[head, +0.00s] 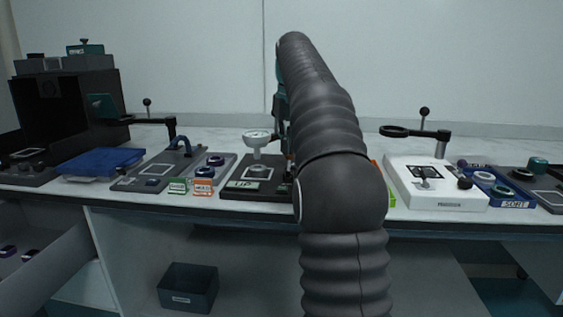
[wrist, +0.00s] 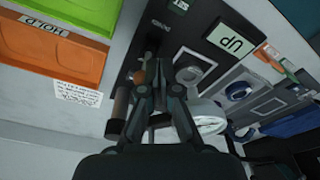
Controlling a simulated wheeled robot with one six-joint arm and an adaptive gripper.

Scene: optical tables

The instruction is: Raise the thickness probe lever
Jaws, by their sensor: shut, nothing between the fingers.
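The thickness probe stands on a dark base (head: 232,190), with a round white dial (head: 257,137) on top and a small display (head: 243,184) at the front. My gripper (wrist: 158,70) is shut and empty, over the probe's base. In the head view my arm hides the gripper and the probe's right part.
An orange tray (wrist: 60,58) marked "HOLD" lies left in the wrist view.

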